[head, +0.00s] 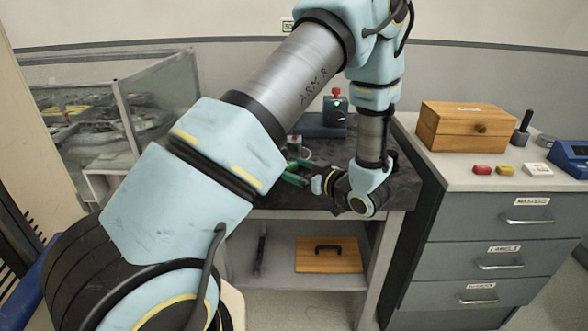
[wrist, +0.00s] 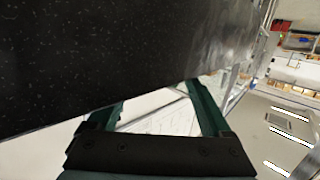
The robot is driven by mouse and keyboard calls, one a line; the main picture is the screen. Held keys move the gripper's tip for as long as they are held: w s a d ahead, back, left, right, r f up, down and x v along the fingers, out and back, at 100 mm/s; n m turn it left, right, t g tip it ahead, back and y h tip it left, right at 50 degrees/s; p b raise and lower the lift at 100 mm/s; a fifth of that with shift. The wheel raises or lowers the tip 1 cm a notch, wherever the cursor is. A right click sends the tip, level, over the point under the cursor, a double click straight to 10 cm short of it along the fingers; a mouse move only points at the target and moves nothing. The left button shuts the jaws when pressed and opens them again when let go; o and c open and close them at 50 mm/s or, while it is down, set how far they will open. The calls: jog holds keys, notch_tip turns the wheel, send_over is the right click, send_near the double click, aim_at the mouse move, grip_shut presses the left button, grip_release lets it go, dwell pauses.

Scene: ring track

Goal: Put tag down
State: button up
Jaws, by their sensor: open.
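My gripper (head: 297,172) is at the dark work surface (head: 285,195), low and to the left of my wrist in the head view. Its green fingers are open and spread apart in the wrist view (wrist: 155,98). A dark speckled surface fills the upper left there and lies close to the fingers. A pale area with faint lines shows between the fingers, but I cannot tell what it is. I cannot make out a tag in either view. My arm hides part of the work surface.
A device with a red knob (head: 336,100) stands at the back of the work surface. A small pale object with a red top (head: 295,143) is near my gripper. A wooden box (head: 464,126) and small coloured blocks are on the drawer cabinet (head: 480,225). A glass case (head: 160,95) is at left.

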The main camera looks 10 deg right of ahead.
jog(key=b+v, duration=0.2)
jog(key=v, duration=1)
